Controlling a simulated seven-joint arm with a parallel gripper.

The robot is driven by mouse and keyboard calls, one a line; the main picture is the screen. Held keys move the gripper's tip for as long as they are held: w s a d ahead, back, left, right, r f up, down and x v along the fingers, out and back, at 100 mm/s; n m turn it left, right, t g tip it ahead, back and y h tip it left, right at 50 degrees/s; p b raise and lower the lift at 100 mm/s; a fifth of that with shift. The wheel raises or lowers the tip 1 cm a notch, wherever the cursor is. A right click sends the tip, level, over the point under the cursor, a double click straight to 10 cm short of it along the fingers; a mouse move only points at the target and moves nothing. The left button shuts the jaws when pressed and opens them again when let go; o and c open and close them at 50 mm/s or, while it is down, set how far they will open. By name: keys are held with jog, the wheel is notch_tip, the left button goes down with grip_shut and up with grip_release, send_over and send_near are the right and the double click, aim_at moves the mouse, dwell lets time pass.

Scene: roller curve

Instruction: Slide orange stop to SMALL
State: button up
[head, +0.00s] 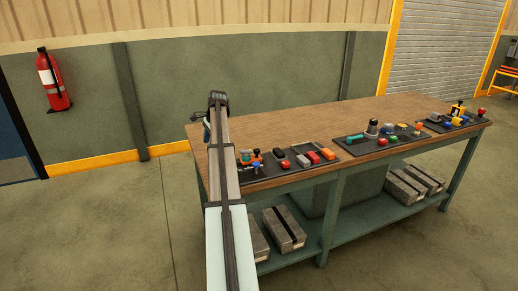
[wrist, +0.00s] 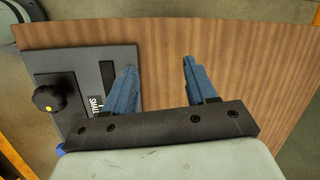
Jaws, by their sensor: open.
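In the wrist view my gripper (wrist: 159,66) is open and empty, with two blue fingers spread over the bench top. Its left finger overlaps the right side of a dark grey panel (wrist: 122,55). A printed label reading SMALL (wrist: 96,104) sits sideways on that panel, left of the left finger. A dark slot (wrist: 106,74) shows beside that finger. No orange stop shows in the wrist view; the finger and gripper body hide part of the panel. In the head view a small orange piece (head: 245,155) shows beside my arm, too small to identify surely.
The wooden bench (head: 290,118) carries more control panels to the right, including red buttons (head: 285,164) and an orange block (head: 327,154). Bare wood lies right of my gripper in the wrist view.

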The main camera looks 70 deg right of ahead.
jog(key=s+d+r+m, duration=0.2)
jog(key=s+d+r, duration=0.15)
jog(key=s, duration=0.25)
jog(key=s+d+r+m, duration=0.1)
jog(key=s+d+r, duration=0.25)
jog(key=s, duration=0.25)
jog(key=m+t+y, duration=0.1)
jog(key=m, duration=0.3)
send_near(258, 150)
jog(key=x, duration=0.8)
jog(key=shift+w+f, duration=0.2)
jog(key=shift+f, duration=0.2)
grip_shut()
